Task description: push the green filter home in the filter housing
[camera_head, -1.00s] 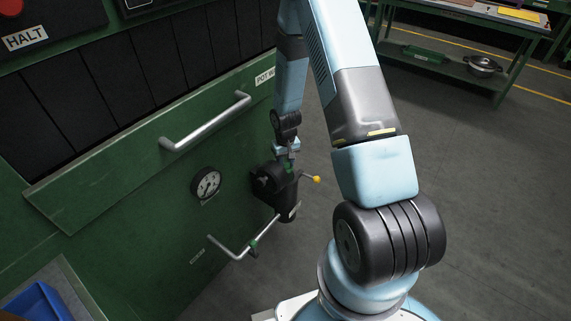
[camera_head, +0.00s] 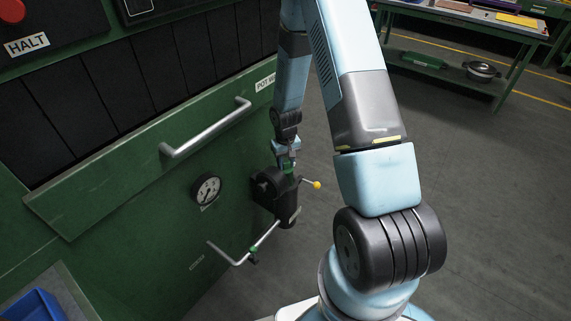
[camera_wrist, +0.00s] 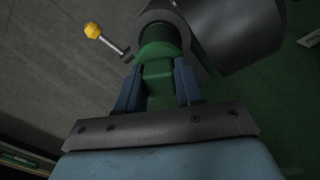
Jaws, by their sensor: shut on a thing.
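The green filter (camera_wrist: 158,72) is in the wrist view, between the two blue fingers of my gripper (camera_wrist: 158,84). My gripper is shut on the filter's green block. The filter's round far end sits within the mouth of the dark filter housing (camera_wrist: 186,22); how deep it sits I cannot tell. In the head view the housing (camera_head: 277,196) is fixed to the green panel, and my gripper (camera_head: 286,163) is right above it. Only a small bit of the green filter (camera_head: 288,169) shows there.
A lever with a yellow knob (camera_head: 317,184) sticks out right of the housing. A bent metal bar (camera_head: 236,262) is below it. Open floor lies to the right.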

